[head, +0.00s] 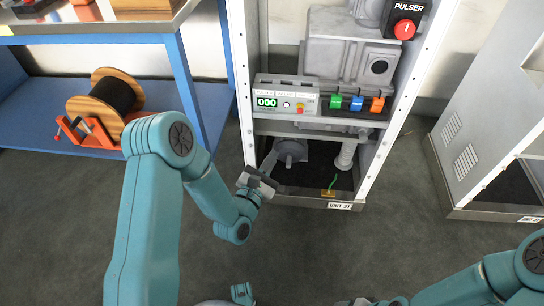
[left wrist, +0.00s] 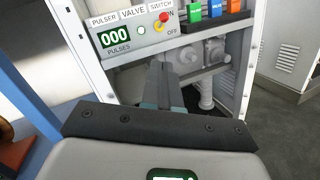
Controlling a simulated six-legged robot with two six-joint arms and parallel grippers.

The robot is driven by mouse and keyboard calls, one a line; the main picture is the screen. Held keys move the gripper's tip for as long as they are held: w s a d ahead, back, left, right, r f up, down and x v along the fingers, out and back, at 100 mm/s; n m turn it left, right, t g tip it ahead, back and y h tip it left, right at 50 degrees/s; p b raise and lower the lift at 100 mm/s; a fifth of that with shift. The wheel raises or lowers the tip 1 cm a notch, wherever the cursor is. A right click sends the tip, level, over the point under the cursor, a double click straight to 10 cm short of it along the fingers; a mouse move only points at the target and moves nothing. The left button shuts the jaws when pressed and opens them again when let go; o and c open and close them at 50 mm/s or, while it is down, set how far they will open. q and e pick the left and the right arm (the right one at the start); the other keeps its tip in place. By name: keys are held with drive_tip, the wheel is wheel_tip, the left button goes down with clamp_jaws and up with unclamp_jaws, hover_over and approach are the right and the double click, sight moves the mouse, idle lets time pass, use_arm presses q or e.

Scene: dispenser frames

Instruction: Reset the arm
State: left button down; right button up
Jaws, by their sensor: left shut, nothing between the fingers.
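My left arm comes in from the left, bent at the elbow. Its gripper (head: 272,162) is in front of the open lower bay of the dispenser frame (head: 238,80), marked UNIT 21. In the left wrist view the two fingers (left wrist: 166,84) lie together, shut and empty, below the control panel (left wrist: 128,36). Whether they touch anything is hard to tell. My right arm lies low at the bottom right of the head view. Its gripper end (head: 358,301) is cut by the bottom edge, and its fingers cannot be made out.
The panel (head: 285,103) reads 000 and has a red and yellow switch. Green, blue and orange blocks (head: 357,103) sit beside it, under a red PULSER button (head: 404,29). A blue shelf (head: 190,75) with a cable reel (head: 105,97) stands left. A grey cabinet (head: 490,110) stands right.

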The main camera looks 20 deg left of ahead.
use_arm(q)
drive_tip(key=s+d+f+m+g+h, duration=0.1)
drive_tip(key=s+d+f+m+g, duration=0.2)
drive_tip(key=s+f+m+g, duration=0.4)
drive_tip(key=s+d+f+m+g, duration=0.2)
drive_tip(key=s+f+m+g, duration=0.15)
drive_tip(key=f+m, duration=0.4)
drive_tip(key=s+d+f+m+g+h, duration=0.1)
drive_tip(key=s+f+m+g, duration=0.25)
drive_tip(key=s+m, duration=0.35)
drive_tip(key=s+d+f+m+g+h, duration=0.1)
drive_tip(key=s+d+f+m+g, duration=0.1)
drive_tip(key=s+m+g, duration=0.4)
wheel_tip(320, 180, up, 28)
drive_tip(key=s+m+t+p, duration=0.1)
drive_tip(key=p, duration=2.8)
drive_tip(key=shift+s+r, duration=0.25)
drive_tip(key=shift+s, duration=0.15)
